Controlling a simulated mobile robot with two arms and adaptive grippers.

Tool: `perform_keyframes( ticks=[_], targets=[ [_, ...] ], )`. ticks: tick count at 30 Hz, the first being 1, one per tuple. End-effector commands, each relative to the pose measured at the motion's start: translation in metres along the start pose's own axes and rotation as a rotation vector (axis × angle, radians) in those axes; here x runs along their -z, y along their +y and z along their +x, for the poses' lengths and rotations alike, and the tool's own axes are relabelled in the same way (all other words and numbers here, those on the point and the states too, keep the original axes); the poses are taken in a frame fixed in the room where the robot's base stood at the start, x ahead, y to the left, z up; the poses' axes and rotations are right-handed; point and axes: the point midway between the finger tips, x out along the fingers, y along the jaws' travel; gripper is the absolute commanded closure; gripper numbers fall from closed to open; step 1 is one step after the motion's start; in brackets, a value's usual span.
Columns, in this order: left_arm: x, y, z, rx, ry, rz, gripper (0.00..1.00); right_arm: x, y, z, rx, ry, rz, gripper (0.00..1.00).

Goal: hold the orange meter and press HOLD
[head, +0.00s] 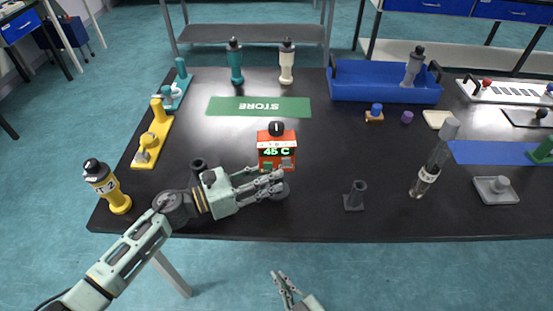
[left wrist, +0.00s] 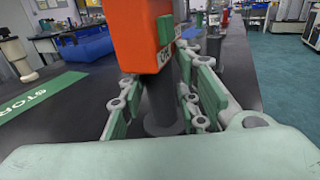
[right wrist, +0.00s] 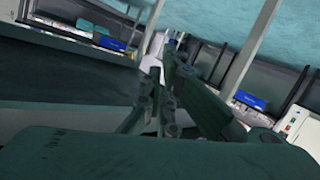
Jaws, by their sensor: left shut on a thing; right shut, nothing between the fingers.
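The orange meter (head: 277,149) stands upright near the table's front middle, with a black knob on top and a display reading "45 C". Small buttons show below the display, but I cannot read which is HOLD. My left gripper (head: 276,184) is shut on the meter's dark stem, low under the orange body. In the left wrist view the orange meter (left wrist: 142,35) rises above the fingers (left wrist: 160,105), and the stem stands between them. My right gripper (head: 283,283) is shut and empty, in front of and below the table edge. Its fingers (right wrist: 158,90) also show in the right wrist view.
A green STORE mat (head: 259,106) lies behind the meter. A dark holder (head: 355,196) and a clear labelled tube (head: 431,170) stand to its right. Yellow clamp (head: 150,140) and yellow bottle (head: 106,185) are left. A blue tray (head: 385,92) is at the back.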

Motion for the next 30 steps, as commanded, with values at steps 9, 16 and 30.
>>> perform_keyframes(
  ticks=[9,16,30],
  targets=[
    [0.003,-0.001,0.000,0.001,0.004,-0.003,1.00,0.160,-0.006,-0.001,-0.017,0.428,-0.106,1.00],
    [0.003,-0.001,0.000,0.001,0.004,-0.003,1.00,0.263,0.024,-0.037,-0.058,0.713,-0.044,1.00],
    [0.003,-0.001,0.000,0.001,0.004,-0.003,1.00,0.313,0.131,-0.083,-0.100,0.861,0.260,1.00]
  ],
)
